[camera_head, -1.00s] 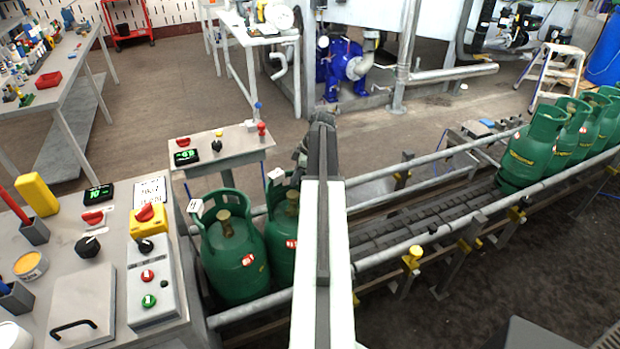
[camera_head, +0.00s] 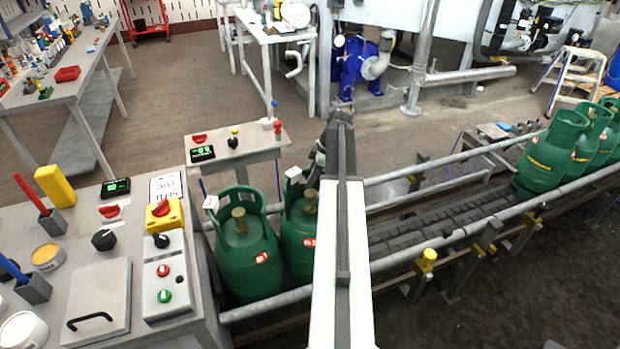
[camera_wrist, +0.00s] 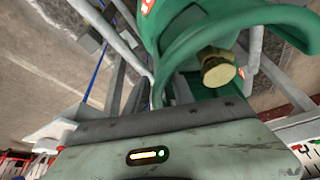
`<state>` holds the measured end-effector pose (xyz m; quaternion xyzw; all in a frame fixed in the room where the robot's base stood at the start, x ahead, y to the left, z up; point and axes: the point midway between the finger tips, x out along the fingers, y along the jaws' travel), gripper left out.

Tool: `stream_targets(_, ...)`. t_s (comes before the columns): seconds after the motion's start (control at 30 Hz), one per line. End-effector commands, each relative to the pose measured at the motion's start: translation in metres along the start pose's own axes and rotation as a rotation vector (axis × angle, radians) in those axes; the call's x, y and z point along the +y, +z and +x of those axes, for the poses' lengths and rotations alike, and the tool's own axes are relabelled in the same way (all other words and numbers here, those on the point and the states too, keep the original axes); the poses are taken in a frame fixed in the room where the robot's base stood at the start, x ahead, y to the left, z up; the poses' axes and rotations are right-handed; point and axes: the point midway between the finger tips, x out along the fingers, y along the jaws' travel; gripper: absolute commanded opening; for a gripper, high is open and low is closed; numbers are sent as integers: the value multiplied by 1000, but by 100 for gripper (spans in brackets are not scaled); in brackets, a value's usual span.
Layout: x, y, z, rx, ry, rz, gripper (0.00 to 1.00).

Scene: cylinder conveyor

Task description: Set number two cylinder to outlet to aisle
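Two green gas cylinders stand side by side at the left end of the conveyor in the head view. The outer one (camera_head: 244,262) shows its brass valve and a white tag on its collar. The second one (camera_head: 299,248) is right of it, partly hidden behind my white arm link, with its own white tag. My gripper (camera_head: 318,157) is above and behind the second cylinder, mostly hidden by the arm. In the wrist view, a green collar (camera_wrist: 175,25) and a brass valve (camera_wrist: 219,70) are close ahead.
Several more green cylinders (camera_head: 550,153) stand at the conveyor's right end. A control desk (camera_head: 90,262) with buttons is at left. A small stand (camera_head: 235,150) with a display is behind the cylinders.

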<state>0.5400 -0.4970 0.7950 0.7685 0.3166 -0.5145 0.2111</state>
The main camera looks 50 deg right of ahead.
Motion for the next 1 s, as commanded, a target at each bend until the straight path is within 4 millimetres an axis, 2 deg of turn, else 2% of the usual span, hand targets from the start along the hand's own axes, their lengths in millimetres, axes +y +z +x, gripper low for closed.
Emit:
stream_targets(0.17, 0, -3, -23, 0, 0, -1, 30)
stream_targets(0.43, -1, -3, -74, -1, -1, 1, 30)
stream_targets(0.53, -1, -1, -79, -1, -2, 0, 30)
stream_targets(0.77, -1, 1, -77, -1, -2, -1, 30)
stream_targets(0.87, -1, -1, -78, -2, -2, 1, 2)
stream_targets(1.0, -4, -15, -84, -8, -8, 13, 0)
